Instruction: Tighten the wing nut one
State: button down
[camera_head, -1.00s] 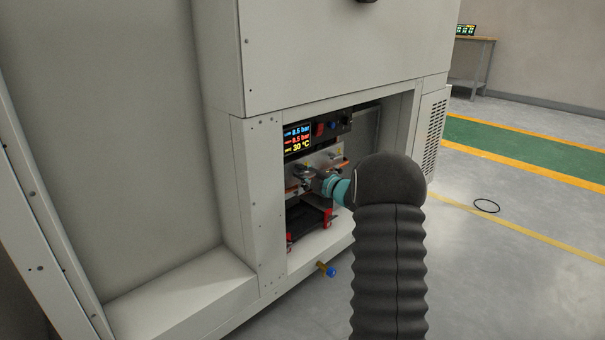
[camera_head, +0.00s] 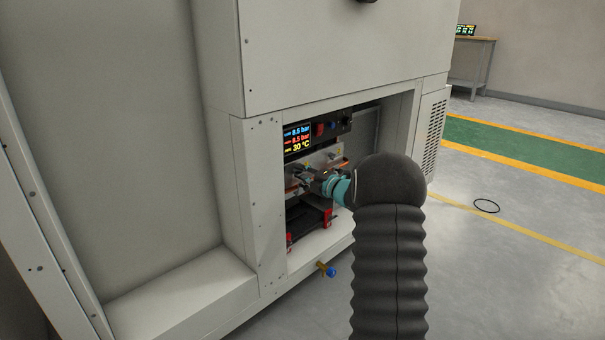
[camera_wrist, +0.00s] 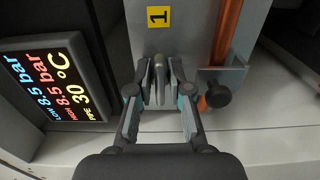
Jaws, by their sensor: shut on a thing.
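The wing nut one (camera_wrist: 159,80) is a grey metal piece below a yellow label marked 1 (camera_wrist: 158,16), on a grey plate (camera_wrist: 192,30) in the wrist view. My gripper (camera_wrist: 160,84) is shut on it, one fingertip on each side, and the fingers cover part of it. In the head view my gripper (camera_head: 312,180) reaches into the cabinet's low recess. The wing nut is too small and too covered to make out there.
A lit display (camera_wrist: 50,84) stands left of the plate, also visible in the head view (camera_head: 297,139). A copper-coloured bar (camera_wrist: 228,38) and a black knob (camera_wrist: 217,96) are close on my gripper's right. The cabinet wall (camera_head: 258,190) bounds the recess on the left.

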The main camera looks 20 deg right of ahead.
jog(key=c, duration=1.4)
grip_release()
jog(key=shift+o, duration=0.2)
jog(key=shift+s, duration=0.1)
jog(key=v, duration=1.1)
jog(key=shift+s+d, duration=0.15)
jog(key=shift+s, duration=0.25)
